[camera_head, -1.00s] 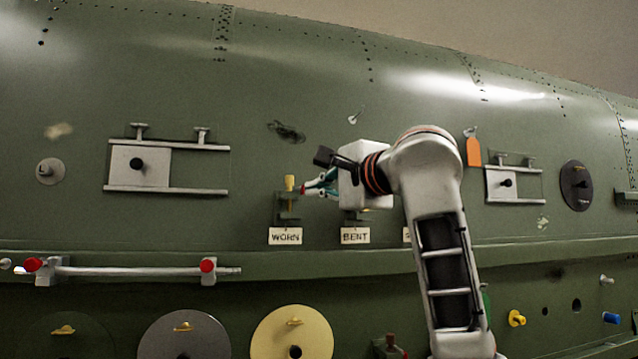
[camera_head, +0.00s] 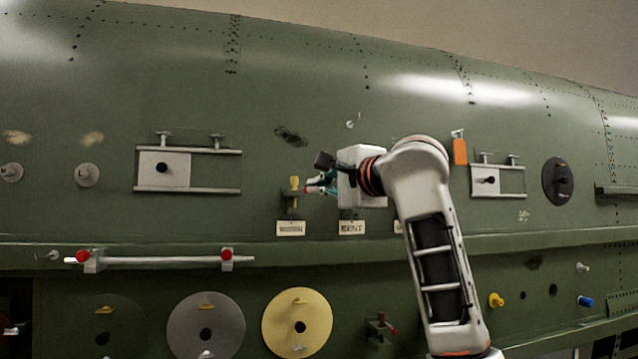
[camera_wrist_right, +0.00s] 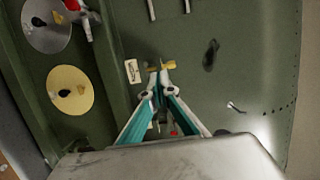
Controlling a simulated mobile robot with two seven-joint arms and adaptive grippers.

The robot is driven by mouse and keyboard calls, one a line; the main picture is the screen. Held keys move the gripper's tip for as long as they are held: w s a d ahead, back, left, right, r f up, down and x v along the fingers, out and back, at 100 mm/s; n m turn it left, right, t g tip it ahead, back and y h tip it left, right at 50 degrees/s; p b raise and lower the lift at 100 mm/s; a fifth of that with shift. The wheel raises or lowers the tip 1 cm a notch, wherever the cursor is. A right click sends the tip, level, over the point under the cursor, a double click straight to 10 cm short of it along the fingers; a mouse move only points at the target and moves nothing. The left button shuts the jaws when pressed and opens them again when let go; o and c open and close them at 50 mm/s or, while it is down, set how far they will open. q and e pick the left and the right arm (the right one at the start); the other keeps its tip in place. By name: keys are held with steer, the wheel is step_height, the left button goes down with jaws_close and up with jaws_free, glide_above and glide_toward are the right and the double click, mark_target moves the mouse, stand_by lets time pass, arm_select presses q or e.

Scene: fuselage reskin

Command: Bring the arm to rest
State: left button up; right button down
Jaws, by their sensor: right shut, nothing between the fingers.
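My right arm rises from the lower right in the head view and bends left at its orange-ringed wrist. My right gripper (camera_head: 318,186) is shut and empty, its teal fingers pointing left toward a yellow peg (camera_head: 294,184) in a small bracket on the green fuselage. In the right wrist view the fingertips (camera_wrist_right: 158,84) come together in front of the fuselage, with the yellow peg (camera_wrist_right: 170,65) just beyond them. I cannot tell whether they touch the peg. My left gripper is not in view.
The green fuselage (camera_head: 300,110) fills the background. A bracketed plate (camera_head: 180,168) is at left, another (camera_head: 486,180) at right beside an orange tag (camera_head: 460,150). Below are a rail with red knobs (camera_head: 160,260), a grey disc (camera_head: 190,330) and a yellow disc (camera_head: 285,320).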

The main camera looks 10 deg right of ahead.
stand_by(0.3)
